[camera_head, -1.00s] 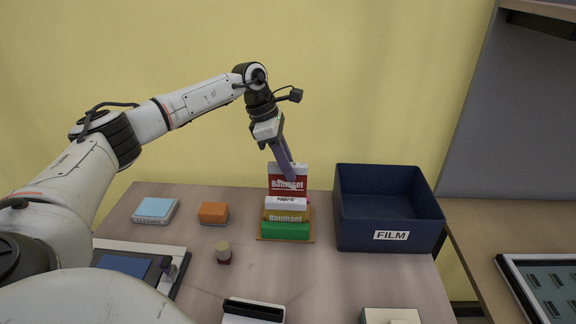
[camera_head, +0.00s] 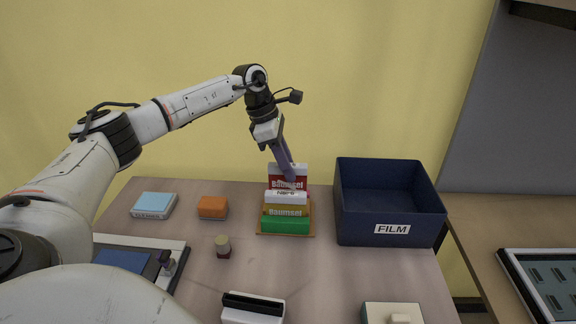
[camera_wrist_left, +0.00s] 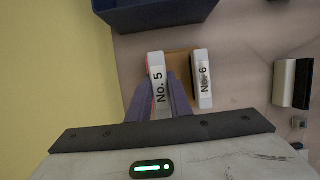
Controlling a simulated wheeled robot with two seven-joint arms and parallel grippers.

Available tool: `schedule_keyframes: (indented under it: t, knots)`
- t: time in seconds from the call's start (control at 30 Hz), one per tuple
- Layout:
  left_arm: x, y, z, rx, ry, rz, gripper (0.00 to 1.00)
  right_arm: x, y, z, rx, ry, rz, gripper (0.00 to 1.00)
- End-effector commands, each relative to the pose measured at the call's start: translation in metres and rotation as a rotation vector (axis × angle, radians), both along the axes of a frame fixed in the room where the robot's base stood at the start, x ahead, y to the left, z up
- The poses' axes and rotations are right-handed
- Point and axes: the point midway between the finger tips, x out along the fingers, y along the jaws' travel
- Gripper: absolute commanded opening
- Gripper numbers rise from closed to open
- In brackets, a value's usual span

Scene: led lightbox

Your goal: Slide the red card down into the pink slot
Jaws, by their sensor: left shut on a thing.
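The pink slot is largely hidden behind the white card, and the red card's lower edge is hidden too. My right gripper is not in view.
A dark blue bin (camera_head: 345,225) labelled FILM stands close right of the holder. A black-and-white block (camera_head: 253,309) is at the front.

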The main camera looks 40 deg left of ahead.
Motion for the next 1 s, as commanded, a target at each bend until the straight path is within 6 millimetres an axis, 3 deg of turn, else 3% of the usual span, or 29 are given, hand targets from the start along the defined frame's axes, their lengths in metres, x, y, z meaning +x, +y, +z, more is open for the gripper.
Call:
schedule_keyframes:
  t: [1.0]
  knots:
    - [0.000, 0.000, -0.026, -0.001, -0.001, 0.000, 0.00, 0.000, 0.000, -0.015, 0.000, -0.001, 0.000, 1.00]
